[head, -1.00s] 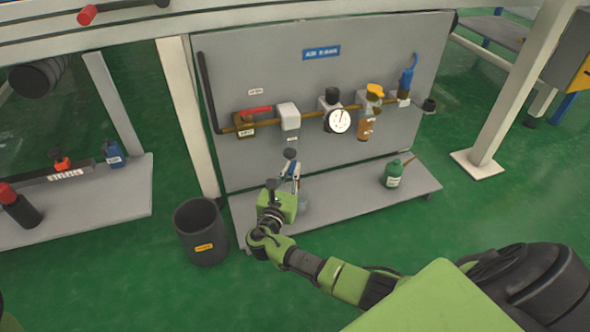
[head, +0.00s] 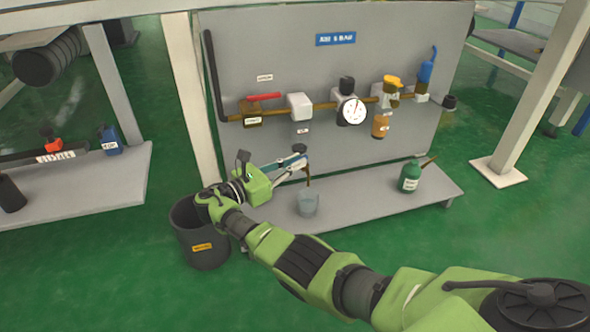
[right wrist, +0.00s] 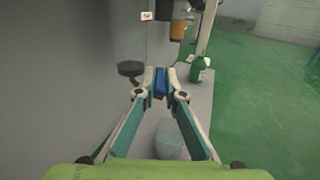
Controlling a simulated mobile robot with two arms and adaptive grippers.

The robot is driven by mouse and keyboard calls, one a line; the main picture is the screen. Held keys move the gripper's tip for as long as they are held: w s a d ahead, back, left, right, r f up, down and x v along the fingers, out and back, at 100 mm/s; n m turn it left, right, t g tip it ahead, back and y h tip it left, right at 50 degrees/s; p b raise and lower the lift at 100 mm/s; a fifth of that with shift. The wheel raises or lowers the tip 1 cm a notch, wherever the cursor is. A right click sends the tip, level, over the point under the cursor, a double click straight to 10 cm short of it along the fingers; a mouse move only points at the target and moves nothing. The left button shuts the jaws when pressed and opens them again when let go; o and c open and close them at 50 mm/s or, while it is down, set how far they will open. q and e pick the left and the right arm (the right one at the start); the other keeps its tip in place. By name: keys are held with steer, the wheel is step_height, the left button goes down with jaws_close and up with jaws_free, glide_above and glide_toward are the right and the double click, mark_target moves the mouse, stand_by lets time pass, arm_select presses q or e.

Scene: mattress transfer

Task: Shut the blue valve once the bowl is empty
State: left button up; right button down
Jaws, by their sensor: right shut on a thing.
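My right gripper (head: 302,163) reaches in from the left beside the panel. In the right wrist view its fingertips (right wrist: 160,82) are shut on a small blue piece (right wrist: 160,83), which looks like the blue valve's handle. A black knob (head: 299,148) shows just above the fingertips, and a short brown spout (head: 308,181) hangs below them. A grey bowl (head: 302,130) with a label hangs under the white unit (head: 299,107) on the pipe. I cannot tell whether it holds liquid. A translucent cup (head: 308,205) stands on the shelf below. My left gripper is out of view.
The panel carries a brass pipe, a red lever (head: 264,97), a gauge (head: 354,111), an amber bowl (head: 381,127) and a blue upright handle (head: 426,70). A green oil can (head: 410,176) stands on the shelf (head: 360,202). A dark bin (head: 201,247) is below my forearm.

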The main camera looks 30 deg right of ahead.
stand_by(0.4)
steer(key=c, duration=2.1)
jaws_free()
steer(key=shift+d, duration=0.1)
steer(key=shift+c, duration=0.2)
steer(key=s+a, duration=0.1)
steer(key=a, duration=0.6)
steer(key=shift+a, duration=0.25)
steer(key=shift+d, duration=0.1)
